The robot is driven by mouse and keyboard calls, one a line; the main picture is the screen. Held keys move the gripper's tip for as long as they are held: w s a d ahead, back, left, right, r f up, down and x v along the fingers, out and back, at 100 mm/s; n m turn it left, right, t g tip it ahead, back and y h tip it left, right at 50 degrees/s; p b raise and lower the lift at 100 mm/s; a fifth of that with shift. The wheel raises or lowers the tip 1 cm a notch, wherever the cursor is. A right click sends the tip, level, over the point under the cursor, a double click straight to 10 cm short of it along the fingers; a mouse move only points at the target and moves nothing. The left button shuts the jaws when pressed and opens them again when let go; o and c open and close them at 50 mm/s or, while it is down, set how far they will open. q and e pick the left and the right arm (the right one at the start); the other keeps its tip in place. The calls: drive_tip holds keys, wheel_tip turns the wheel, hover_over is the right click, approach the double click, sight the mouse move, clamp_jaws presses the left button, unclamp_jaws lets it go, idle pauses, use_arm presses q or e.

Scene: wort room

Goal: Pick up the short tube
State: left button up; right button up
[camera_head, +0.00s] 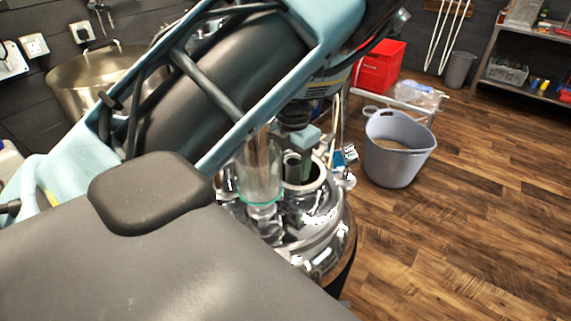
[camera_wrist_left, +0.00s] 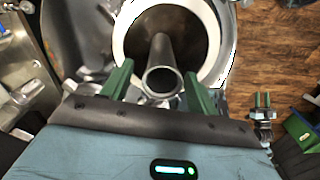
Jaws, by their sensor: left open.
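In the left wrist view, a grey metal tube (camera_wrist_left: 162,52) stands with its open round end facing my camera, inside a wide opening with a white rim (camera_wrist_left: 123,38). My left gripper (camera_wrist_left: 157,76) is open, with one green finger on each side of the tube's near end. I cannot tell whether the fingers touch it. In the head view my left gripper (camera_head: 300,160) is over the shiny steel vessel (camera_head: 322,238), at its round opening. The tube is not clearly visible there. My right gripper is not in view.
A clear cylinder (camera_head: 258,172) with a green ring stands on the vessel, left of the gripper. A grey bucket (camera_head: 395,165) and a red box (camera_head: 379,68) are beyond, to the right. A large steel pot (camera_head: 85,80) is at left. The wooden floor at right is mostly clear.

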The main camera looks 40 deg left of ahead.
use_arm(q)
drive_tip(key=shift+d, duration=0.1)
drive_tip(key=shift+c, duration=0.7)
drive_tip(key=c, duration=1.1)
